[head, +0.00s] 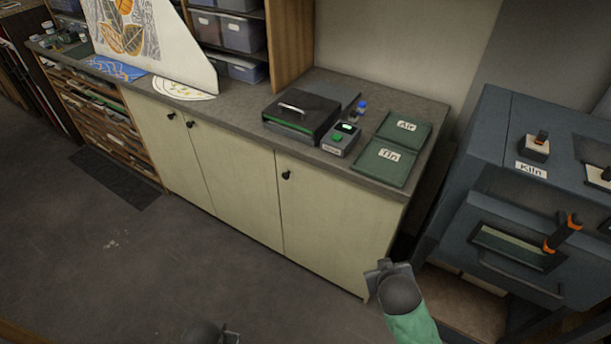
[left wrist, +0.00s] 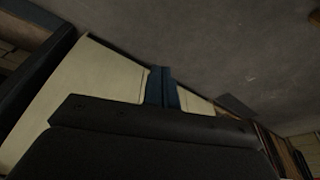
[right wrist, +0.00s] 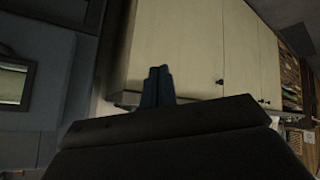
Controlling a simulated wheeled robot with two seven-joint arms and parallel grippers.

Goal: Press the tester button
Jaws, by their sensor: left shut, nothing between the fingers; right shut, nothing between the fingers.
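The tester (head: 341,140) is a small grey box on the counter, with a lit green display on top and a green button (head: 337,138) on its face. My right gripper (head: 385,268) is shut and empty, low in front of the cabinet's right end, well apart from the tester. Its closed fingers also show in the right wrist view (right wrist: 158,87). My left gripper (head: 230,336) is at the bottom edge of the head view, far from the tester. Its fingers are shut and empty in the left wrist view (left wrist: 161,87). Neither wrist view shows the tester.
A black case with a handle (head: 301,113) sits left of the tester, a blue-capped bottle (head: 361,106) behind it. Green trays labelled Air (head: 404,130) and Tin (head: 384,162) lie to its right. The kiln (head: 500,150) stands at right. Open floor (head: 150,260) lies before the cabinets.

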